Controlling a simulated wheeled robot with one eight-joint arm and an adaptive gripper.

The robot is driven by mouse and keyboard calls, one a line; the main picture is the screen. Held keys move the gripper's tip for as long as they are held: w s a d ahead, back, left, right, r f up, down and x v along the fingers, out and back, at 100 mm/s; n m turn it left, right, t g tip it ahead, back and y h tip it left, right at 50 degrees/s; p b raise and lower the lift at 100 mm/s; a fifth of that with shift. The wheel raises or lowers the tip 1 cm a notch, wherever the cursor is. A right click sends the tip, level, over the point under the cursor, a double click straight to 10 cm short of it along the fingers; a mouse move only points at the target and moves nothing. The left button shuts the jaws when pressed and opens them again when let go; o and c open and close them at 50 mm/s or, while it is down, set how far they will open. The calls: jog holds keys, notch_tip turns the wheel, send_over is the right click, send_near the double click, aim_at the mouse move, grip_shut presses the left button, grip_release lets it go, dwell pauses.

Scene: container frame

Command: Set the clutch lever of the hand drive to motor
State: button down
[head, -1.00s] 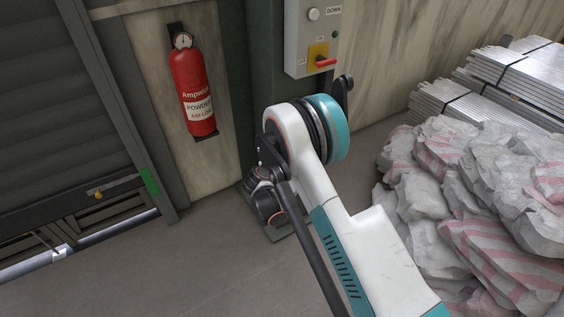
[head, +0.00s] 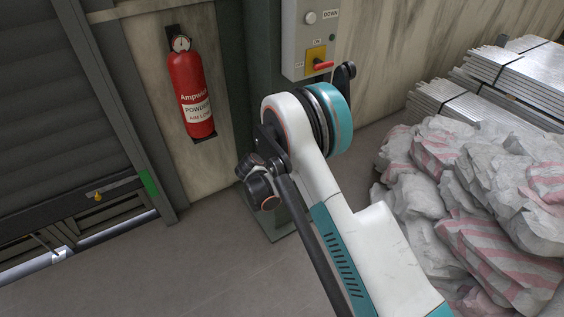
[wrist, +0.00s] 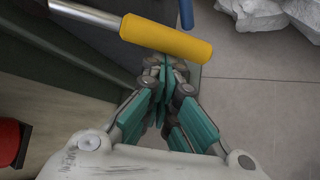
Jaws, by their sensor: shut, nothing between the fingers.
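A yellow cylindrical grip (wrist: 165,37) on a grey bar crosses the top of the wrist view. A blue rod (wrist: 187,14) shows behind and right of it, at the top edge. I cannot tell which of these belongs to the clutch lever, and no motor marking is readable. My gripper (wrist: 166,66) is shut and empty, its teal fingers together just below the yellow grip in the picture. I cannot tell whether they touch it. In the head view my own arm hides the gripper and the hand drive.
A red fire extinguisher (head: 190,92) hangs on the wall left of the green post (head: 262,60). A grey control box (head: 309,40) with a red switch is on the post. Wrapped sacks (head: 480,190) and metal planks (head: 500,75) fill the right. The floor at lower left is clear.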

jog(key=s+d+r+n+g+h+p, duration=0.1)
jog(key=s+d+r+n+g+p, duration=0.1)
jog(key=r, duration=0.5)
jog(key=shift+s+r+g+h, duration=0.25)
jog(key=shift+s+g+h, duration=0.2)
jog(key=shift+g, duration=0.35)
jog(key=shift+d+r, duration=0.1)
notch_tip(320, 180, down, 4)
jog(key=s+a+b, duration=0.1)
jog(key=a+b, duration=0.1)
jog(key=b, duration=0.1)
jog(key=p+v, duration=0.4)
jog(key=v, duration=0.6)
jog(key=shift+r, duration=0.2)
